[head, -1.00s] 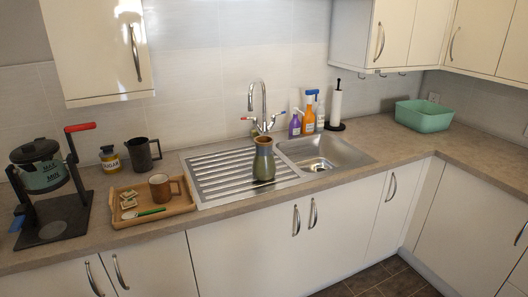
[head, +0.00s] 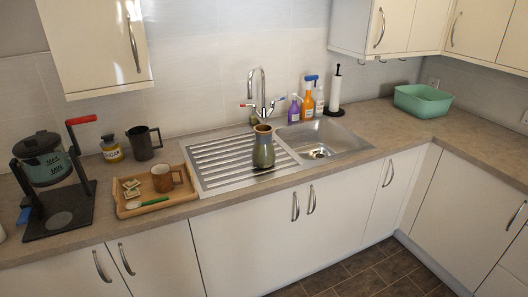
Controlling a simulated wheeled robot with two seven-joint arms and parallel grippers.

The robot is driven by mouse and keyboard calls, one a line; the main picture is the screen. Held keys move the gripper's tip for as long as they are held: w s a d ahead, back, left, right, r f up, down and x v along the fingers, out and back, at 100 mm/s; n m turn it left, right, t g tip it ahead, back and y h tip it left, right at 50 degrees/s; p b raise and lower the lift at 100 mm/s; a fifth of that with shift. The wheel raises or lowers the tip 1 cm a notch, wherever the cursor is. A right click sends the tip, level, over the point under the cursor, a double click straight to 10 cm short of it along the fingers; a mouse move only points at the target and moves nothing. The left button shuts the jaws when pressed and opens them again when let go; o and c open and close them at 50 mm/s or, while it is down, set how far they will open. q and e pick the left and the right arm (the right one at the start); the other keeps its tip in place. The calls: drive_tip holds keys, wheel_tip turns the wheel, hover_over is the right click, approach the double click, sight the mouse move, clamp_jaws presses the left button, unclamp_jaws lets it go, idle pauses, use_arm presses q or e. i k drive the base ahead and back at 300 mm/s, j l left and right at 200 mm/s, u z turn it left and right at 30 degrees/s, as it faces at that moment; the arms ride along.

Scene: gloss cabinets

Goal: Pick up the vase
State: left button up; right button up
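The vase (head: 263,148) is a greenish-brown vessel with a tan rim and a narrower neck. It stands upright at the right part of the ribbed metal drainboard (head: 222,169), just left of the sink bowl. Its whole front side shows and nothing covers it. Neither of my grippers is in the head view.
The tap (head: 262,92) rises behind the vase. The sink bowl (head: 322,137) is empty. A wooden tray (head: 183,196) with a brown mug (head: 163,178) lies left of the drainboard. Bottles (head: 307,103) stand behind the sink. A green basin (head: 423,100) sits at right.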

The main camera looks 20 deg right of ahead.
sight(263, 154)
drive_tip(key=i+j+z, duration=0.3)
drive_tip(key=i+j, duration=0.45)
drive_tip(key=i+j+z, duration=0.25)
drive_tip(key=i+j, duration=0.55)
drive_tip(key=j, duration=0.2)
